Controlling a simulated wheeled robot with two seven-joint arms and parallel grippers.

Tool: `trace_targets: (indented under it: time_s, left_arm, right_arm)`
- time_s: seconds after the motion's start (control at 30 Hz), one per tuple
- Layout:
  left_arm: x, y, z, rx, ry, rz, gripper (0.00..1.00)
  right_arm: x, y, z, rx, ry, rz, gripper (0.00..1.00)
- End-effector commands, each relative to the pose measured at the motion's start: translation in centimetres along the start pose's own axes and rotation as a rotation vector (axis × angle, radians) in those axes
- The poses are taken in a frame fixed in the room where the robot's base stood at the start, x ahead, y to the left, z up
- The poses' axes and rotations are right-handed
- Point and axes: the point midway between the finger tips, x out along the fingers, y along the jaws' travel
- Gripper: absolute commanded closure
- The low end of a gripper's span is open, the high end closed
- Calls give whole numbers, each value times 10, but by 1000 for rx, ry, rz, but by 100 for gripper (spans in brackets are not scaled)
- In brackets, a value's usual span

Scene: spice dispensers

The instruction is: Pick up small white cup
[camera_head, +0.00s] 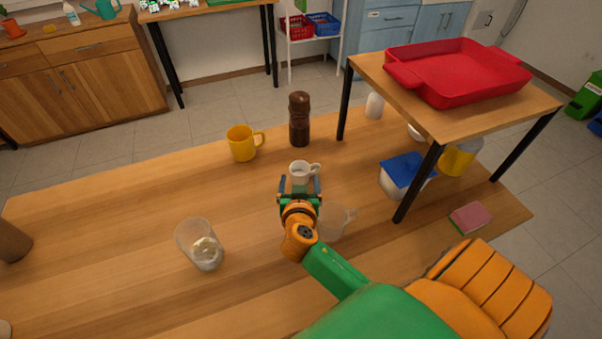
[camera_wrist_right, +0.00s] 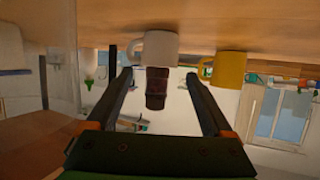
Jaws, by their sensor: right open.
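The small white cup (camera_head: 301,171) stands upright on the wooden table (camera_head: 120,215) in the head view, its handle to the right. My right gripper (camera_head: 300,184) is just in front of the cup, with its fingers spread open. In the right wrist view, which is upside down, the white cup (camera_wrist_right: 158,47) shows beyond and between the open fingers (camera_wrist_right: 158,82). I cannot tell whether the fingertips reach around the cup. My left gripper is not in view.
A yellow mug (camera_head: 241,144) and a dark pepper mill (camera_head: 299,119) stand behind the cup. A clear glass (camera_head: 200,245) is at left; a clear pitcher (camera_head: 336,221) is beside my right wrist. A raised shelf (camera_head: 462,123) with a red tray (camera_head: 460,75) stands at right.

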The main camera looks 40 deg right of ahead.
Motion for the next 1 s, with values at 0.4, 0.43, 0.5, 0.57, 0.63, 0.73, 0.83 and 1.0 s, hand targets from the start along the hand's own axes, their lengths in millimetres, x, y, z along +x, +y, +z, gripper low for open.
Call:
trace_targets:
  time_s: [0.4,0.43,0.5,0.57,0.63,0.73,0.83,1.0]
  left_arm:
    - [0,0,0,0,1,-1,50]
    - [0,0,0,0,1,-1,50]
    - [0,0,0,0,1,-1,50]
    - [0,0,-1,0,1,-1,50]
    - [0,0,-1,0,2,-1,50]
    - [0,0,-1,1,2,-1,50]
    - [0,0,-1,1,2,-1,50]
    - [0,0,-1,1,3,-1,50]
  right_arm:
    - [53,1,-1,0,-1,2,15]
    - [53,1,-1,0,-1,2,15]
    - [53,1,-1,0,-1,2,15]
    - [53,1,-1,0,-1,2,28]
    - [53,1,-1,0,-1,2,47]
    - [53,1,-1,0,-1,2,74]
    - [53,1,-1,0,0,2,96]
    - [52,1,-1,0,-1,2,96]
